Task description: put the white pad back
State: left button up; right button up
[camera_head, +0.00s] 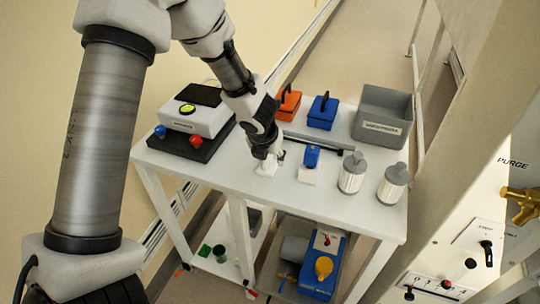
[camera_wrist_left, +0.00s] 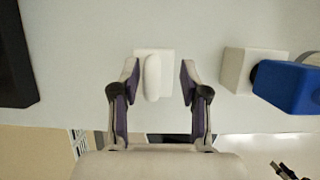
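The white pad (camera_head: 266,169) lies on the white table near its front edge. In the left wrist view the pad (camera_wrist_left: 165,62) is a pale square with a rounded upright grip on top. My left gripper (camera_head: 272,156) comes down over it. In the left wrist view the left gripper (camera_wrist_left: 160,72) is open, with one finger on each side of the pad's grip and a gap on both sides. In the head view the fingers partly hide the pad. My right gripper is not seen in the head view.
Right of the pad stands a blue-topped block (camera_head: 311,157) on a white base (camera_head: 306,176). Two white canisters (camera_head: 352,172) (camera_head: 393,184) stand further right. A white device on a black base (camera_head: 188,142) is left. Orange and blue caddies (camera_head: 322,112) and a grey bin (camera_head: 383,117) are behind.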

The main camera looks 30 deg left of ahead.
pick_arm(q)
jog(key=shift+s+r, duration=0.1)
jog(key=shift+r, duration=0.05)
jog(key=a+p+v, duration=0.1)
jog(key=p+v, duration=0.4)
jog(key=v, duration=0.7)
jog(key=s+d+f+n+g+h, duration=0.2)
jog(key=s+d+f+n, duration=0.4)
jog(key=f+n, duration=0.45)
jog(key=s+d+f+n+g+h, duration=0.2)
jog(key=s+d+f+n, duration=0.3)
jog(key=s+f+n, duration=0.45)
jog(key=s+a+f+n+y, duration=0.2)
jog(key=s+f+n, duration=0.6)
jog(key=n, duration=0.5)
jog(key=shift+a+f+n+y, duration=0.4)
jog(key=shift+a+f, duration=0.15)
jog(key=shift+f, duration=0.1)
